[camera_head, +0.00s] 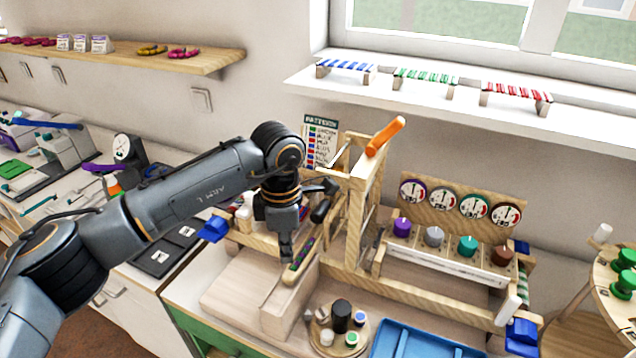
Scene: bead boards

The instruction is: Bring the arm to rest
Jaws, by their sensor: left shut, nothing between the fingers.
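My left arm (185,190) reaches in from the left edge, over the wooden bench, and bends downward at the wrist. My left gripper (286,258) points down and is shut and empty. In the picture its tips lie beside a strip of small coloured beads (303,254) on a wooden block (290,290). I cannot tell whether they touch it. My right gripper is not in view.
A wooden frame with an orange handle (385,137) stands just right of the gripper. Right of it is a rack with several dials (443,202) and coloured knobs. A round tray (323,323) and a blue tray (420,345) lie in front. A pattern card (320,140) stands behind.

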